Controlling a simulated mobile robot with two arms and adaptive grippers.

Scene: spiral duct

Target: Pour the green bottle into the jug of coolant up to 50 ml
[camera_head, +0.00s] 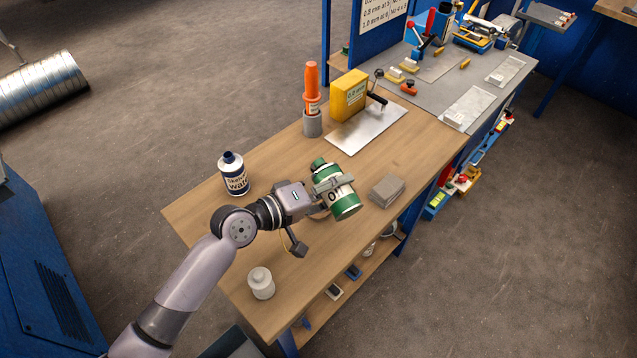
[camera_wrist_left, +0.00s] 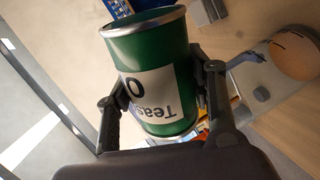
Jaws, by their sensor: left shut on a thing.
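The green bottle (camera_head: 346,205) has a white label and a green cap. My left gripper (camera_head: 334,184) is shut around its middle and holds it over the workbench, tilted with the cap toward the upper left. In the left wrist view the green bottle (camera_wrist_left: 158,52) sits between both fingers of the left gripper (camera_wrist_left: 160,88), its metal-rimmed end toward the top. A round tan shape (camera_wrist_left: 295,56) shows at the right there. It may be the jug of coolant, but I cannot tell. My right gripper is not in view.
On the wooden workbench (camera_head: 280,160) stand a dark-capped bottle (camera_head: 235,178), a white container (camera_head: 261,284), a grey block (camera_head: 386,191), an orange bottle (camera_head: 312,85) in a grey holder and a yellow box (camera_head: 349,96) beside a metal sheet (camera_head: 366,130). The bench between bottle and holder is clear.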

